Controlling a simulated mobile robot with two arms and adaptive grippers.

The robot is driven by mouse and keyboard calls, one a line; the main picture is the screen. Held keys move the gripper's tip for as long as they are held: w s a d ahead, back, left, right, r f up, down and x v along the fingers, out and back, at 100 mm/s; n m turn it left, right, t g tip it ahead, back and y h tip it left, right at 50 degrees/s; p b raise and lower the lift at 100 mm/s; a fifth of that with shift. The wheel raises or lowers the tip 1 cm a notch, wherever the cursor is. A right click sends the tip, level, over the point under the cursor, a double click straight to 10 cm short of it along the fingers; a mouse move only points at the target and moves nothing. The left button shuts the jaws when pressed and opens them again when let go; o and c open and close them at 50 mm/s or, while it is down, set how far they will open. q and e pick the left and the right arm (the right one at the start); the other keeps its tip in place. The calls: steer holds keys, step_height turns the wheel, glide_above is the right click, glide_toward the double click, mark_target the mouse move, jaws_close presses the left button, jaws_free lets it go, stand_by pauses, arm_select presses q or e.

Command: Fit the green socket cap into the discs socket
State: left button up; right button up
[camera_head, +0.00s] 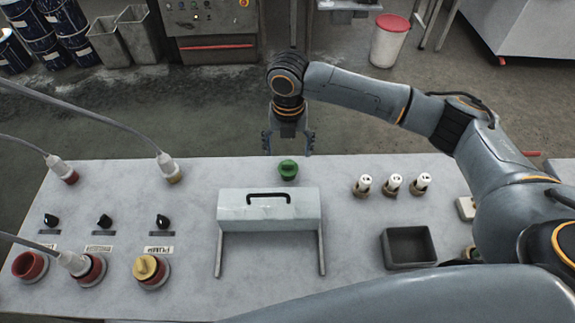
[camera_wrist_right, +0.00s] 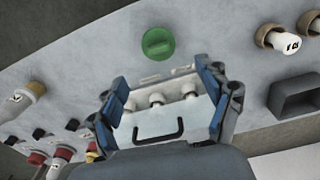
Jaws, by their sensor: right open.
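The green socket cap (camera_head: 288,169) stands on the far edge of the grey panel, behind a pale metal box with a black handle. In the right wrist view the green cap (camera_wrist_right: 158,43) is round with a raised grip bar, beyond the fingertips. My right gripper (camera_head: 288,143) is open and empty above the panel's far edge, apart from the cap. An open red socket (camera_head: 30,265) is at the panel's left. Beside it a red socket (camera_head: 92,272) holds a cabled plug, and another carries a yellow cap (camera_head: 149,268). I cannot read which is the discs socket. My left gripper is not seen.
The handled box (camera_head: 268,204) stands mid-panel. Several white cylindrical parts (camera_head: 392,185) and a dark empty tray (camera_head: 408,247) are to its right. Black knobs (camera_head: 104,221) and cabled plugs (camera_head: 168,166) are on the left. My arm link crosses the near edge.

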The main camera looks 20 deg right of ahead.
mark_target(288, 163)
step_height(288, 163, down, 2)
steer(key=shift+w+f, duration=0.1)
steer(key=shift+f, duration=0.15)
steer(key=shift+w+f+p, duration=0.1)
steer(key=shift+f+p, duration=0.25)
steer(key=shift+f, duration=0.2)
steer(key=f, duration=0.2)
steer(key=f+p, duration=0.1)
steer(key=f, duration=0.1)
steer(key=shift+w+d+f+p, duration=0.15)
steer(key=shift+w+f+p, duration=0.05)
steer(key=shift+f+p, duration=0.15)
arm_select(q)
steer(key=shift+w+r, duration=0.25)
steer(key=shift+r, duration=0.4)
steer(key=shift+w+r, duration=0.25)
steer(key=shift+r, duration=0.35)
arm_select(e)
steer(key=c, duration=1.2)
